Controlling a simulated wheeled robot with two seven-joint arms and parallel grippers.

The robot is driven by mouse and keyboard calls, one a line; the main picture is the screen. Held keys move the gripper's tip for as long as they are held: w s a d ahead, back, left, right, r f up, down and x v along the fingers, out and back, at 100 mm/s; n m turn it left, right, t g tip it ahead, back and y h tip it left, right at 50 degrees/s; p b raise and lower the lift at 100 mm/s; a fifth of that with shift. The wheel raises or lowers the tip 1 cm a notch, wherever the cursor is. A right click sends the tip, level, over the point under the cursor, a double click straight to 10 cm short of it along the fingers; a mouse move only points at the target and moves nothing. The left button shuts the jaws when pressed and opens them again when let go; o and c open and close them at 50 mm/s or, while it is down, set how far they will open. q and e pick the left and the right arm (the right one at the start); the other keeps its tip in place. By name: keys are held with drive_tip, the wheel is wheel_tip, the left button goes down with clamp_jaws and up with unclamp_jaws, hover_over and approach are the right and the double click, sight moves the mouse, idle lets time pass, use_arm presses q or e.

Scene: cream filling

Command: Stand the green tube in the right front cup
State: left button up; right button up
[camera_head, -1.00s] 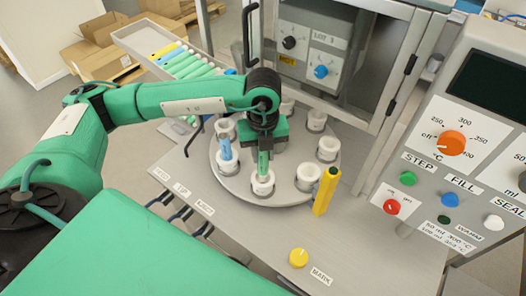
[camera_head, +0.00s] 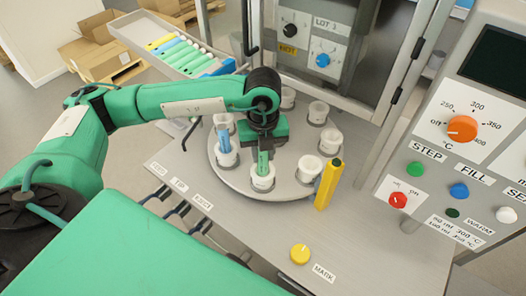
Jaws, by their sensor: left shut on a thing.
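The green tube (camera_head: 263,162) is upright under my left gripper (camera_head: 264,149), which is shut on its upper part. The tube's lower end is in the mouth of the white cup (camera_head: 262,181) at the front of the round turntable (camera_head: 287,190); the cup wall hides how deep it reaches. Another white cup (camera_head: 309,168) stands to the right of it and looks empty. A blue tube (camera_head: 224,140) stands in a cup (camera_head: 226,158) to the left. My right gripper is not in view.
More white cups stand around the turntable, such as one at the right (camera_head: 330,142). A yellow marker-like stick (camera_head: 328,186) stands by its right edge. A tray (camera_head: 150,40) with several coloured tubes lies at the back left. A control panel (camera_head: 455,150) is at the right.

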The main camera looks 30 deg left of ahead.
use_arm(q)
drive_tip(key=shift+f, duration=0.2)
drive_tip(key=o, duration=1)
wheel_tip(320, 180, up, 12)
drive_tip(key=b, duration=0.3)
drive_tip(key=shift+r, duration=0.95)
drive_tip(key=shift+f, duration=0.1)
